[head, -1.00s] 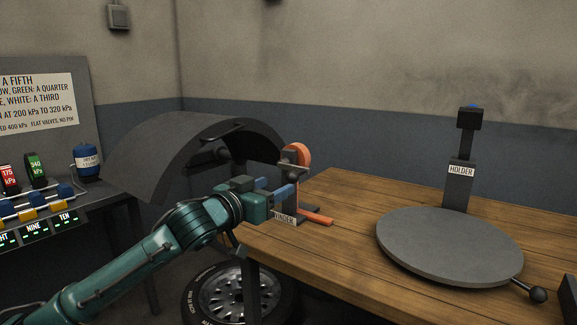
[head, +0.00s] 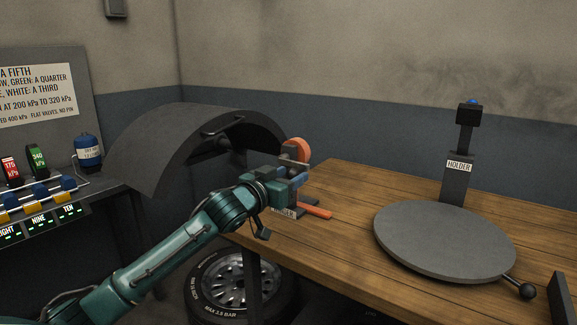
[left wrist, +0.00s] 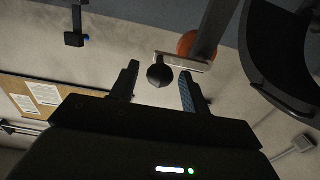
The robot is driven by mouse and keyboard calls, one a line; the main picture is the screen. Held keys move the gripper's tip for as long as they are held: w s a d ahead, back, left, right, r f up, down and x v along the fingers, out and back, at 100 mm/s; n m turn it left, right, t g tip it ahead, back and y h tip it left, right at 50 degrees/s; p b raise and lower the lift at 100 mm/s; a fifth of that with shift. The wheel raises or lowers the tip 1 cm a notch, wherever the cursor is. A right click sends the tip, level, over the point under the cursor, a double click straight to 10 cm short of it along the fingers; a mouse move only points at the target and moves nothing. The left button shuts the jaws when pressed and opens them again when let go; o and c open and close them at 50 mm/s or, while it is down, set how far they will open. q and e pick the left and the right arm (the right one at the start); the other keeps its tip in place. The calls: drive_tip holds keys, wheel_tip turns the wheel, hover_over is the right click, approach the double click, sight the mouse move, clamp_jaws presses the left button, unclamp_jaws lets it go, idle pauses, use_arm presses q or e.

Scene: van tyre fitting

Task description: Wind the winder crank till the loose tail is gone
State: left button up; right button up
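The winder stands at the near left corner of the wooden table, with its orange reel (head: 299,150) upright and its label partly covered by my arm. An orange strip (head: 316,211), seemingly the loose tail, lies on the table from its base. My left gripper (head: 300,180) is at the winder, hiding the crank in the head view. In the left wrist view, my left gripper (left wrist: 159,69) is open, and the crank's black knob (left wrist: 160,75) shows between its fingers, apart from both. The crank arm (left wrist: 183,61) and orange reel (left wrist: 187,43) are behind it. My right gripper is not in view.
A dark curved guard (head: 185,140) arches left of the winder. A grey round plate (head: 445,240) and the holder post (head: 456,175) stand on the table's right. A tyre (head: 240,290) is below the table. The tabletop between winder and plate is clear.

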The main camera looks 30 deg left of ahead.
use_arm(q)
drive_tip(key=c, duration=0.5)
drive_tip(key=shift+o, duration=0.3)
drive_tip(key=shift+a+f+b, duration=0.25)
drive_tip(key=shift+f+b, duration=0.25)
drive_tip(key=shift+f, duration=0.5)
drive_tip(key=shift+a+f+b, duration=0.25)
drive_tip(key=shift+f+b, duration=0.2)
drive_tip(key=shift+f, duration=0.55)
drive_tip(key=shift+r, duration=0.1)
drive_tip(key=shift+w+a+f+b, duration=0.15)
drive_tip(key=shift+a+f+b, duration=0.15)
drive_tip(key=shift+a+f, duration=1.15)
drive_tip(key=shift+c, duration=0.2)
drive_tip(key=shift+o, duration=0.2)
drive_tip(key=a, duration=0.1)
drive_tip(key=a+p, duration=0.1)
drive_tip(key=shift+w+a+f, duration=0.1)
drive_tip(key=shift+a+f, duration=0.25)
drive_tip(key=shift+c, duration=0.2)
drive_tip(key=shift+a+f, duration=0.2)
drive_tip(key=shift+a, duration=0.25)
